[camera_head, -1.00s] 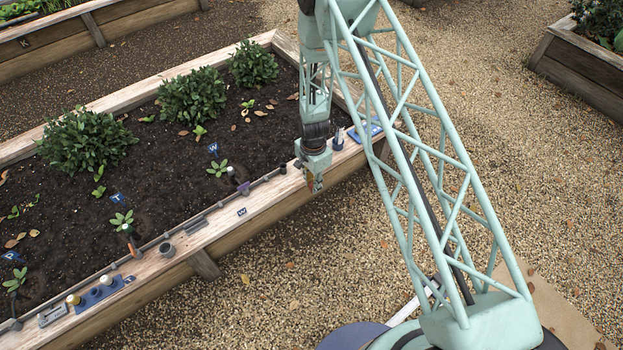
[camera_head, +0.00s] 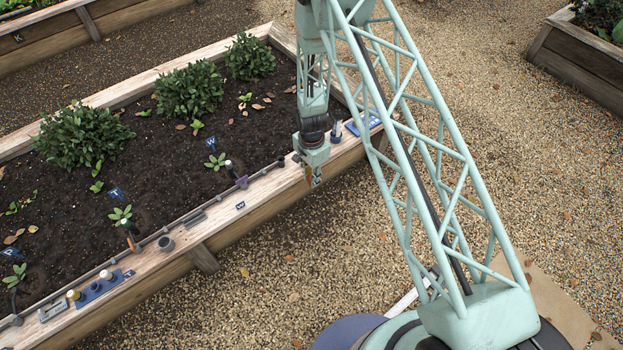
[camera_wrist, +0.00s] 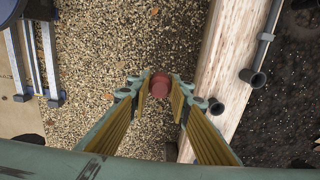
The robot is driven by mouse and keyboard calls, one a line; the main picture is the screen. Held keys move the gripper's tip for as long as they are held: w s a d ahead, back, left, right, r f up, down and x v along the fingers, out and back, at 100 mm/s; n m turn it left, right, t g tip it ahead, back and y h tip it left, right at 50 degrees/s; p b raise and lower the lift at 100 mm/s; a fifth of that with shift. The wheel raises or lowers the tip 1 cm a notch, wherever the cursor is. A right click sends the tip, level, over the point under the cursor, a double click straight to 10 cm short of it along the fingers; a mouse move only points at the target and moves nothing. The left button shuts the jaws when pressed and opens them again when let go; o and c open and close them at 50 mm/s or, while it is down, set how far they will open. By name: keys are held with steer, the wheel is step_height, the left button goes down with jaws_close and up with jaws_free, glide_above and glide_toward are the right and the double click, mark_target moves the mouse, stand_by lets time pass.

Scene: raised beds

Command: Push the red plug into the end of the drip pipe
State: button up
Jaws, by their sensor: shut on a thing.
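My gripper (camera_wrist: 159,84) is shut on the red plug (camera_wrist: 159,87), a short round piece held between the fingertips over gravel in the wrist view. The grey drip pipe (camera_wrist: 267,35) runs along the soil side of the bed's plank. Its dark open end (camera_wrist: 257,80) lies right of the plug, clearly apart from it. In the head view my gripper (camera_head: 314,178) hangs at the front edge of the bed. The plug is too small to make out clearly there. The pipe (camera_head: 90,279) follows the inner edge of the plank.
A dark open cup (camera_wrist: 216,107) stands on the plank between plug and pipe end. The wooden plank (camera_head: 225,215) carries a blue tray (camera_head: 103,288), a grey cup (camera_head: 166,243) and small fittings. Seedlings and bushes (camera_head: 190,90) grow in the soil. Gravel in front is clear.

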mark_target(310, 175)
steer(key=shift+r, duration=0.15)
steer(key=shift+r+p, duration=0.35)
steer(key=shift+r, duration=0.9)
steer(key=shift+r, duration=0.25)
steer(key=shift+w+a+f, duration=0.1)
steer(key=shift+w+a, duration=0.3)
steer(key=shift+w, duration=0.15)
steer(key=w+a+r+b, duration=0.3)
steer(key=w+a+b, duration=0.2)
steer(key=w+a, duration=0.8)
steer(key=shift+w+r, duration=0.35)
steer(key=shift+w, duration=0.2)
